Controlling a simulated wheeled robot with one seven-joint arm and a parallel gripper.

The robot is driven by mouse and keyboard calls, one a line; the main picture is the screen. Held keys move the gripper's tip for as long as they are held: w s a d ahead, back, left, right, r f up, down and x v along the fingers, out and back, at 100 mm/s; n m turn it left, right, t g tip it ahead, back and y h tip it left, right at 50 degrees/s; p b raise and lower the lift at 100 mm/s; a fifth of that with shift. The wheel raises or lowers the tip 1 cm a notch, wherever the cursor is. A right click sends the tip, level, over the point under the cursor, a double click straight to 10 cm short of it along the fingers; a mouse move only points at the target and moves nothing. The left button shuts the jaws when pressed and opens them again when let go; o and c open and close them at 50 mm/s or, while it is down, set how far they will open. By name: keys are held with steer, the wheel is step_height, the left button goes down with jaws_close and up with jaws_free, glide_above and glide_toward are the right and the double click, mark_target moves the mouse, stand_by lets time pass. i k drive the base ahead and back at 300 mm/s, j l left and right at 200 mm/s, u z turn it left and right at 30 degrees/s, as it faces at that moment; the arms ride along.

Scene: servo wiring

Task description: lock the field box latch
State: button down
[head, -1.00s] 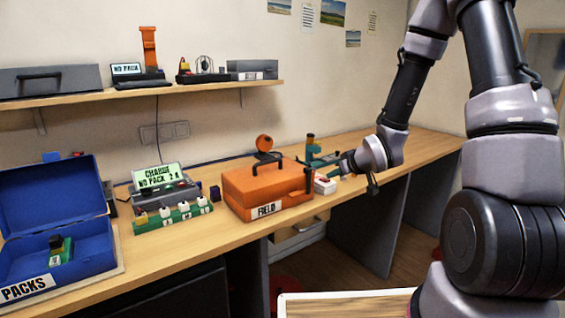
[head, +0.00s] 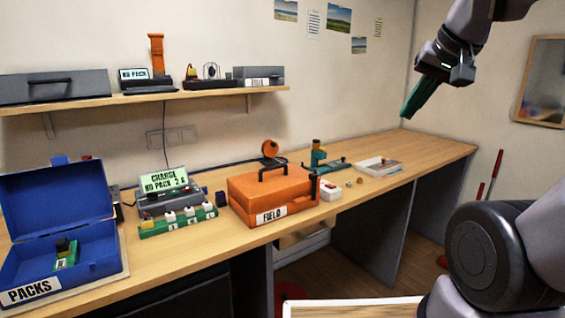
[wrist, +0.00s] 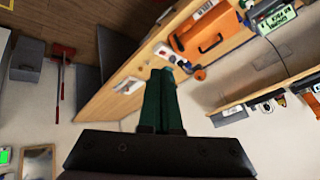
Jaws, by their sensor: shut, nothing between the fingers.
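The orange field box (head: 262,197) stands on the workbench with its lid down and a white FIELD label on its front. It also shows in the wrist view (wrist: 208,32). A dark latch piece (head: 313,185) shows at its right end; I cannot tell its exact position. My gripper (head: 408,115) is raised well above the bench's right end, apart from the box. Its green fingers (wrist: 158,75) are together in the wrist view, with nothing between them.
A small white box (head: 331,191) stands just right of the field box. The open blue PACKS box (head: 60,220) and charger (head: 165,190) are left. The bench's right end is clear.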

mark_target(313, 177)
steer(key=i+j, duration=0.2)
steer(key=i, duration=0.25)
steer(key=i+j, duration=0.15)
steer(key=i, duration=0.25)
steer(key=z, duration=0.05)
